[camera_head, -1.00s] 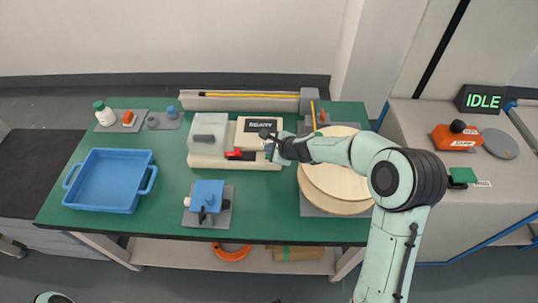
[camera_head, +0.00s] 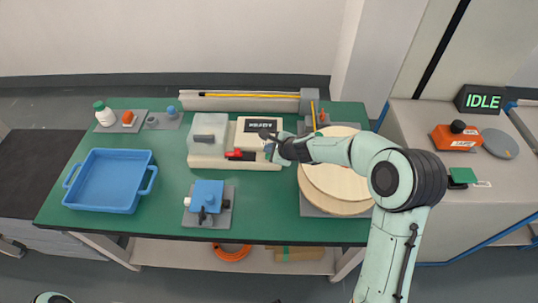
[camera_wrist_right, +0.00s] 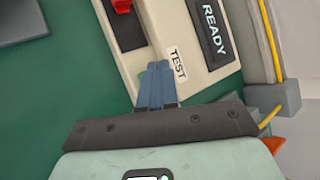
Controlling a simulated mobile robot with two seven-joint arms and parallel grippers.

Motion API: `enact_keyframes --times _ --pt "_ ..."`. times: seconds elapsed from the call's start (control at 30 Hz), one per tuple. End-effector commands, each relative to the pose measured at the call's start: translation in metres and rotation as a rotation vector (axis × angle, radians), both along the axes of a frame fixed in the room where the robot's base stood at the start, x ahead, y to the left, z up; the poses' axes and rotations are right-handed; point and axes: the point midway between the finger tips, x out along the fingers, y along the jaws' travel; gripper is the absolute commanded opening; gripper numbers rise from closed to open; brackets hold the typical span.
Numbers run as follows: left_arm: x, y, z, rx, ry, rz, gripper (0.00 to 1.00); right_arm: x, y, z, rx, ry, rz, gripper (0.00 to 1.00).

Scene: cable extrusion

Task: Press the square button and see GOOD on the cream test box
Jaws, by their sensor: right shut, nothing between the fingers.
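The cream test box (camera_head: 205,161) stands at the back middle of the green table. Its dark display (camera_wrist_right: 212,30) reads READY in the right wrist view; the same display (camera_head: 260,126) is too small to read surely in the head view. My right gripper (camera_head: 269,150) is over the box's right end, in front of the display. Its blue fingers (camera_wrist_right: 157,72) are shut and empty, their tips beside the TEST label (camera_wrist_right: 177,62). My left gripper is out of view.
A round wooden disc (camera_head: 335,185) lies at right, under my arm. A blue tray (camera_head: 108,181) and a blue fixture (camera_head: 207,195) stand left. A separate sign (camera_head: 482,101) reads IDLE.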

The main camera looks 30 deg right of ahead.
Motion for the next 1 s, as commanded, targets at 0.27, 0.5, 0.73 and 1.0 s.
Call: enact_keyframes --times 0.27,0.5,0.73,1.0 --pt "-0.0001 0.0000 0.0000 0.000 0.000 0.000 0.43 0.0000 0.0000 0.0000 0.000 0.000 0.000 0.00" --pt "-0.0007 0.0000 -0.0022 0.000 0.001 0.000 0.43 -0.0001 0.0000 -0.0023 0.000 0.000 0.000 0.00" --pt "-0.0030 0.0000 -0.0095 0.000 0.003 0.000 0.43 -0.0001 0.0001 -0.0095 -0.001 0.000 0.001 0.00" --pt "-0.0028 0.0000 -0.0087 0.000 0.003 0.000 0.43 0.0002 0.0000 -0.0084 0.000 0.000 0.000 0.00"
